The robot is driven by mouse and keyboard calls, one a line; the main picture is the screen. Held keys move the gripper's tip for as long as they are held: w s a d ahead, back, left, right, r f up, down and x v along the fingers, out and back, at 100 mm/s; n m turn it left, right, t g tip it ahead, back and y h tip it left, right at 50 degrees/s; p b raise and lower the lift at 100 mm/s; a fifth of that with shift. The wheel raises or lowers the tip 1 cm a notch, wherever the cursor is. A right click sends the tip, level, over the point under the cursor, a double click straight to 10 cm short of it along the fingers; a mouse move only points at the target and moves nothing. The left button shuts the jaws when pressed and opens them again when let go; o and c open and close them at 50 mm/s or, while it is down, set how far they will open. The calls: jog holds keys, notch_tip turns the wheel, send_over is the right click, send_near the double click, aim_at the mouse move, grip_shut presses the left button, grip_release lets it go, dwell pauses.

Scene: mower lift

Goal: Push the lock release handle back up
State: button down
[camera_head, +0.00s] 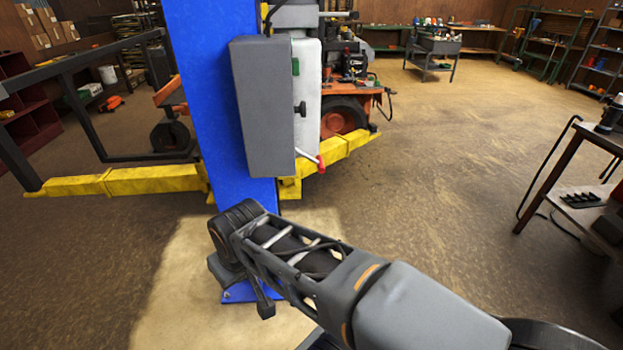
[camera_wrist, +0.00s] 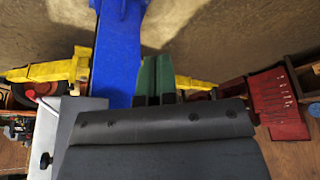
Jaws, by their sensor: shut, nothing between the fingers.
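The lock release handle (camera_head: 320,164) is a short pale rod with a red grip. It sticks out at the lower right of the grey control box (camera_head: 263,108) and slopes down to the right.
The blue column (camera_head: 200,90) bears the box, with yellow lift arms (camera_head: 150,180) on both sides. An orange mower (camera_head: 350,95) stands behind. A workbench (camera_head: 560,165) is at the right edge. The floor right of the column is clear.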

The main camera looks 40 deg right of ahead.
jog(key=w+d+f+n+t+h+b, duration=0.1)
jog(key=w+d+f+n+t+b, duration=0.2)
jog(key=w, duration=0.4)
jog(key=w+d+f+n+t+h+b, duration=0.1)
jog(key=w+d+t+b, duration=0.2)
jog(key=w+b, duration=0.3)
jog(key=w+d+f+n+t+h+b, duration=0.1)
jog(key=w+d+f+n+t+b, duration=0.15)
jog(key=w, duration=0.55)
jog(key=s+d+f+g+h+b, duration=0.1)
jog(key=d+f+g+h+b, duration=0.2)
jog(key=d+h, duration=0.5)
jog(key=s+d+f+g+h+b, duration=0.1)
jog(key=d+f+g+h+b, duration=0.2)
jog(key=d, duration=0.9)
jog(key=h+b, duration=0.3)
jog(key=h, duration=0.2)
jog(key=shift+s+d+f+b, duration=0.15)
jog(key=shift+d+f+b, duration=0.05)
jog(key=shift+f+b, duration=0.1)
